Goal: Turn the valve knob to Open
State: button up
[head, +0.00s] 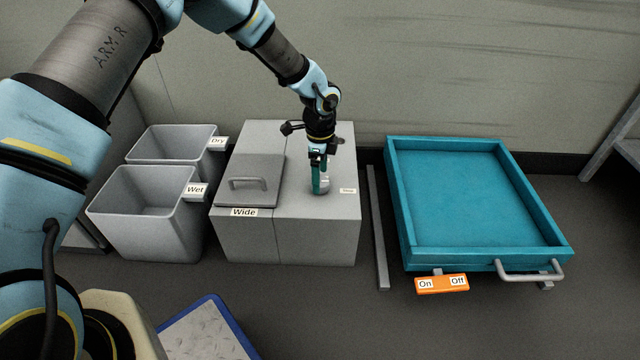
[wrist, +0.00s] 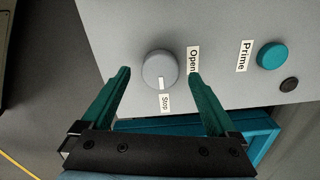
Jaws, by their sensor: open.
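The valve knob (wrist: 160,70) is a round grey knob on a grey panel in the wrist view. Its white pointer mark faces the Stop label (wrist: 165,103). The Open label (wrist: 193,60) is to the right of the knob. My gripper (wrist: 160,76) is open, with one teal finger on each side of the knob; I cannot tell whether they touch it. In the head view my gripper (head: 320,189) points down over the top of a grey cabinet (head: 310,240), and the fingers partly hide the knob.
A teal Prime button (wrist: 272,55) and a small dark round part (wrist: 289,85) are on the panel. A lidded hatch (head: 248,180) labelled Wide and Wet and Dry bins (head: 150,225) are left of the gripper. A teal tray (head: 480,200) is at right.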

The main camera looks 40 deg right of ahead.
jog(key=shift+f, duration=1.1)
jog(key=c, duration=1.4)
